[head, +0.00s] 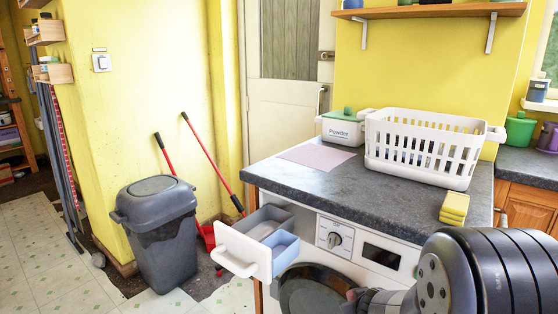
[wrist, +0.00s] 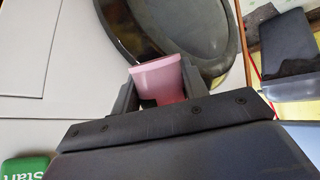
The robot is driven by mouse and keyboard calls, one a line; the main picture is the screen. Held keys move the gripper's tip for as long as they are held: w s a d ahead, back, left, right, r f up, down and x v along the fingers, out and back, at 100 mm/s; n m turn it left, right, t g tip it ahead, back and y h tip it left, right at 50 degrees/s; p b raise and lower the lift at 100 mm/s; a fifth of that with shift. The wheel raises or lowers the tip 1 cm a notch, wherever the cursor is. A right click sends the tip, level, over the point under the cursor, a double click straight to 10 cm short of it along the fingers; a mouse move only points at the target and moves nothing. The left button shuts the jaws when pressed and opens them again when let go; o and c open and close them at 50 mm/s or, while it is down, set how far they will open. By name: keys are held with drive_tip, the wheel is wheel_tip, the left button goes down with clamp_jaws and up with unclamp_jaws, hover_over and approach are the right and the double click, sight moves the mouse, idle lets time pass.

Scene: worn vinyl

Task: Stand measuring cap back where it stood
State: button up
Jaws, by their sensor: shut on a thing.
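The measuring cap (wrist: 157,82) is pink and shows in the wrist view, between the two dark fingers of my gripper (wrist: 158,76). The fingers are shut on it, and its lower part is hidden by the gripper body. In the head view my gripper (head: 358,298) is low at the bottom edge, in front of the washing machine (head: 385,258); the cap cannot be made out there. A flat pale pink mat (head: 318,156) lies bare on the grey worktop (head: 400,189), left of the white basket.
The detergent drawer (head: 244,251) stands pulled out, left of my gripper. The round machine door (head: 315,292) is close by. A powder box (head: 343,130), a white basket (head: 427,168) and yellow sponges (head: 454,209) stand on the worktop. The worktop's front left is clear.

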drive_tip(key=shift+s+d+f+n+y, duration=0.25)
drive_tip(key=shift+s+d+f+n, duration=0.1)
drive_tip(key=shift+s+d, duration=0.2)
drive_tip(key=shift+s+d+f+n+y, duration=0.25)
drive_tip(key=shift+s+d+f, duration=0.1)
drive_tip(key=shift+s+d, duration=0.15)
drive_tip(key=shift+a, duration=0.1)
